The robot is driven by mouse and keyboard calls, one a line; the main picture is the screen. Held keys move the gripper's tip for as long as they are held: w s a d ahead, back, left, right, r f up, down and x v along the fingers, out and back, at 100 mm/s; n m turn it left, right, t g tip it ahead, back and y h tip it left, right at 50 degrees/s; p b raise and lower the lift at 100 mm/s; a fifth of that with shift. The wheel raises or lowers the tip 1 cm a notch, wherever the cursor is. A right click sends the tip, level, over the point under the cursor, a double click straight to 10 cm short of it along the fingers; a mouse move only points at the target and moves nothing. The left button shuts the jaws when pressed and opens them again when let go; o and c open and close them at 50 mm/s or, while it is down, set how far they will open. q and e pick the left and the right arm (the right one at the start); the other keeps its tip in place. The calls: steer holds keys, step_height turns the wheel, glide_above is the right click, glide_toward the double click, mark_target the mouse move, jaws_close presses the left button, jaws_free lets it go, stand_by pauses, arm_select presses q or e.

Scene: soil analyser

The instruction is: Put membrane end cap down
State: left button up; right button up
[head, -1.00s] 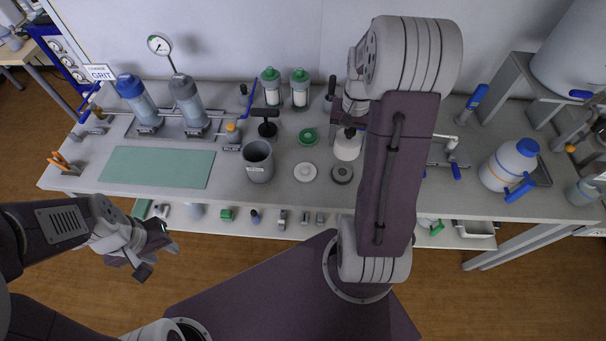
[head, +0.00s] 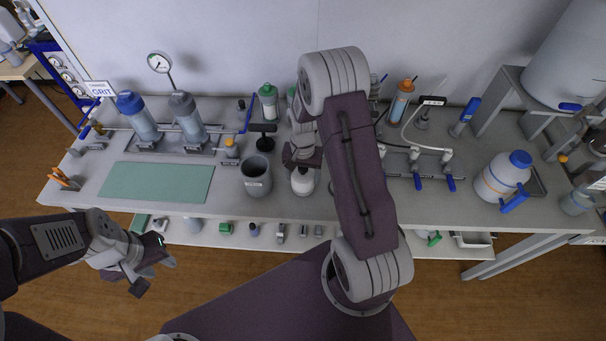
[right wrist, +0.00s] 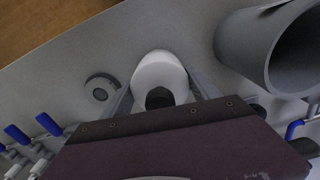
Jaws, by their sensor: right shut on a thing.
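My right gripper (head: 302,170) is shut on a white rounded piece (head: 302,184), which I take to be the membrane end cap. It is over the bench, just right of the grey cup. In the right wrist view the white piece (right wrist: 160,72) sits between the two fingers (right wrist: 163,92), with a dark opening facing the camera. Whether its underside touches the bench or anything below is hidden. My left gripper (head: 154,275) is open and empty, in front of the bench at the lower left.
The grey cup (head: 257,185) stands close left of my right gripper; it also shows in the right wrist view (right wrist: 240,50). A dark ring-shaped disc (right wrist: 102,88) lies on the bench nearby. Blue-handled valves (head: 418,182) stand to the right. A green mat (head: 155,182) lies clear at left.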

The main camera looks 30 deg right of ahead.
steer(key=shift+f, duration=0.15)
steer(key=shift+f+b, duration=0.4)
steer(key=shift+f, duration=0.05)
steer(key=o, duration=1.6)
steer(key=shift+c, duration=0.2)
steer(key=shift+r, duration=0.1)
